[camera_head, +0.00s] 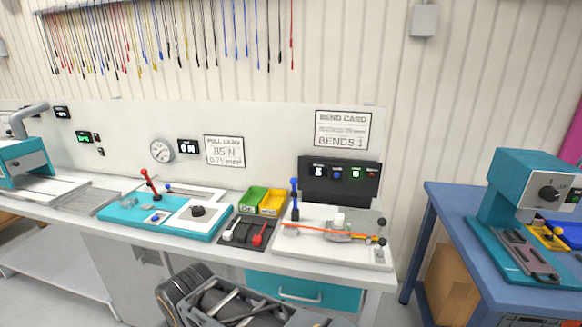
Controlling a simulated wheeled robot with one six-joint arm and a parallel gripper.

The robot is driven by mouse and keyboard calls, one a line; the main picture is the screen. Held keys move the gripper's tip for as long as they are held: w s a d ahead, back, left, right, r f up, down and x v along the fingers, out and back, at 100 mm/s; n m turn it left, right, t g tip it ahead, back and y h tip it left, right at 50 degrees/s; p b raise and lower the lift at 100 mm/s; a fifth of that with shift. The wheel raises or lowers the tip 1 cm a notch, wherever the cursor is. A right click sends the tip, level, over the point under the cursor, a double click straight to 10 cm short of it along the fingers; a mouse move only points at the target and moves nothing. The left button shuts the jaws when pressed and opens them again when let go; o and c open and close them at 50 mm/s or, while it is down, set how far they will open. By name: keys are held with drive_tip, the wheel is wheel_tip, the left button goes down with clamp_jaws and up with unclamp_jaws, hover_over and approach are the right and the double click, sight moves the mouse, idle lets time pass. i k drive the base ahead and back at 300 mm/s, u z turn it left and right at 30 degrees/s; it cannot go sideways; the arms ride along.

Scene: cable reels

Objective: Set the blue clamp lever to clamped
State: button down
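A blue lever (294,191) stands nearly upright at the back left of the white bend tester (340,256), with a dark lower part. I cannot tell from this view whether it is clamped. An orange cable (318,231) lies across the tester, passing in front of the lever's foot toward black and yellow knobs (380,231) at the right. Dark and grey parts of my arm show at the bottom centre, in front of the bench and apart from the lever. I cannot make out my fingertips there.
A black display box (340,181) stands behind the tester. Green and yellow bins (254,200) and a black tray with white and red handles (249,232) are to its left. A teal pull tester (165,216) with a red lever is farther left. A blue table (450,208) stands right.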

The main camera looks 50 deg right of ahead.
sight(293, 181)
drive_tip(key=z, duration=0.6)
drive_tip(key=i, duration=0.8)
drive_tip(key=z, duration=1)
drive_tip(key=i, duration=0.25)
drive_tip(key=z, duration=0.2)
